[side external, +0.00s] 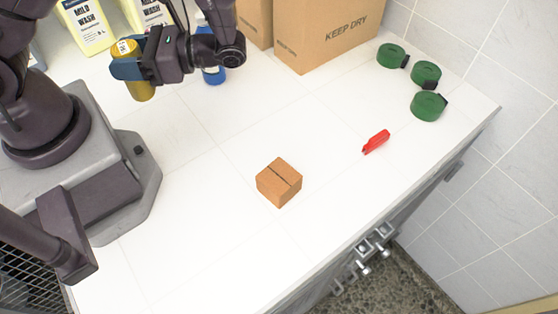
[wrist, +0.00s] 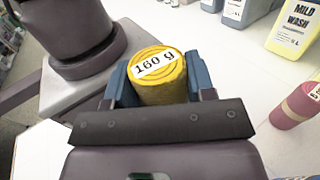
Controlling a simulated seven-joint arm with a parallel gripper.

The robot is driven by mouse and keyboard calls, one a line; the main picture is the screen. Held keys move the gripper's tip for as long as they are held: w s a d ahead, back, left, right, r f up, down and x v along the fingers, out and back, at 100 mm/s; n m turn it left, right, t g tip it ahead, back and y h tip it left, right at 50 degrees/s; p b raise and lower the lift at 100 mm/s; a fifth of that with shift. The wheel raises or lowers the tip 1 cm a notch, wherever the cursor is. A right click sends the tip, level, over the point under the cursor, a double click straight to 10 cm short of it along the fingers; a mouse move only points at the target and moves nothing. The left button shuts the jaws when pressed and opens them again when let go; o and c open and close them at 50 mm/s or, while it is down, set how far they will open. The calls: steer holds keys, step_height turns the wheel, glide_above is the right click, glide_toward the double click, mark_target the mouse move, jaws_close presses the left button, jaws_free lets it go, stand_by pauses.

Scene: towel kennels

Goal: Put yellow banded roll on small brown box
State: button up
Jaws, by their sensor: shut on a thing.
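The yellow roll (wrist: 165,90) stands between the blue fingers of my gripper (wrist: 158,85) in the wrist view, with a white label reading "160 g" on its end. My gripper is shut on it. In the side view the yellow roll (side external: 140,90) shows below and beside my gripper (side external: 126,68), at the upper left over the counter. I cannot tell whether it touches the counter. The small brown box (side external: 279,182) sits alone on the white counter near the middle, well to the right of and nearer than my gripper.
Large cartons (side external: 325,35) and "MILD WASH" jugs (side external: 88,25) stand at the back. A blue thing (side external: 213,74) is close behind my gripper. A red clip (side external: 376,141) and green rolls (side external: 426,74) lie to the right. A red roll (wrist: 295,105) shows in the wrist view. The counter around the box is clear.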

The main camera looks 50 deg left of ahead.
steer(key=s+d+r+n+g+h, duration=0.1)
steer(key=s+d+n+h, duration=0.1)
steer(key=d+n+h, duration=0.45)
steer(key=s+d+r+n+h, duration=0.2)
steer(key=n+h, duration=0.2)
steer(key=h, duration=0.6)
steer(key=w+d+r+n+t+h, duration=0.3)
steer(key=w+d+n+t+h, duration=0.1)
steer(key=d+n+t+h, duration=0.45)
steer(key=shift+g+h, duration=0.25)
steer(key=shift+h, duration=0.05)
steer(key=shift+w+d+f, duration=1.45)
steer(key=shift+w+f, duration=0.5)
steer(key=shift+f, duration=0.2)
steer(key=shift+w+d+f, duration=1.45)
steer(key=shift+w+f, duration=0.55)
steer(key=shift+f, duration=0.1)
steer(key=shift+w+d+f, duration=1.45)
steer(key=shift+w+f, duration=0.5)
steer(key=shift+f, duration=0.2)
steer(key=o, duration=1)
steer(key=shift+f, duration=0.15)
